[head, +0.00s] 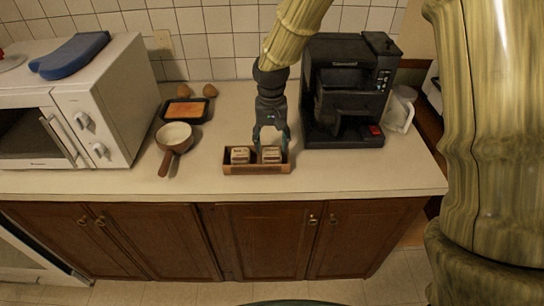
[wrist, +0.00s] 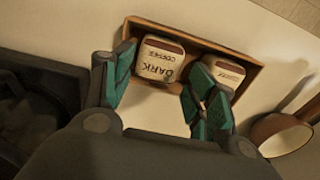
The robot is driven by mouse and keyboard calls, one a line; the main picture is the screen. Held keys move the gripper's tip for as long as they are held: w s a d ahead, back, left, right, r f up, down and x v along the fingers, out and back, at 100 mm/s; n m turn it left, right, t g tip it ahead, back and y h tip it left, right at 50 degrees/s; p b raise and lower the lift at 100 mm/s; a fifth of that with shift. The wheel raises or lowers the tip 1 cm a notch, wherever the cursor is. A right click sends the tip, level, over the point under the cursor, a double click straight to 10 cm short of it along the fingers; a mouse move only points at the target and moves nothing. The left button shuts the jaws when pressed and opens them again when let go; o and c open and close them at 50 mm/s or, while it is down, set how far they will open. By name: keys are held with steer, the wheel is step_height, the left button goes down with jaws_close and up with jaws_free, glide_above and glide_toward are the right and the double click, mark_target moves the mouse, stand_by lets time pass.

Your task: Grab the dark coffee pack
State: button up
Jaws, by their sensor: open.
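The dark coffee pack (wrist: 160,58) is pale with a brown label reading "DARK COFFEE". It sits upright in a shallow wooden box (wrist: 243,57). In the head view this pack (head: 271,155) is the right one of two, in the box (head: 258,170) near the counter's front. My gripper (head: 270,138) is above and behind the pack, pointing down. In the wrist view my gripper (wrist: 163,82) is open, its teal fingers either side of the pack. The right finger overlaps the second pack (wrist: 228,73). I cannot tell whether the fingers touch either pack.
A black coffee machine (head: 345,95) stands close to the right of my arm. A brown-handled pan (head: 174,136) and a dark tray (head: 186,110) lie left of the box. A white microwave (head: 85,115) is further left. Counter in front of the box is clear.

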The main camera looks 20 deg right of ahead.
mark_target(272, 152)
steer(key=shift+f+p, duration=0.9)
steer(key=shift+f, duration=1.6)
steer(key=shift+c, duration=0.2)
steer(key=c, duration=0.5)
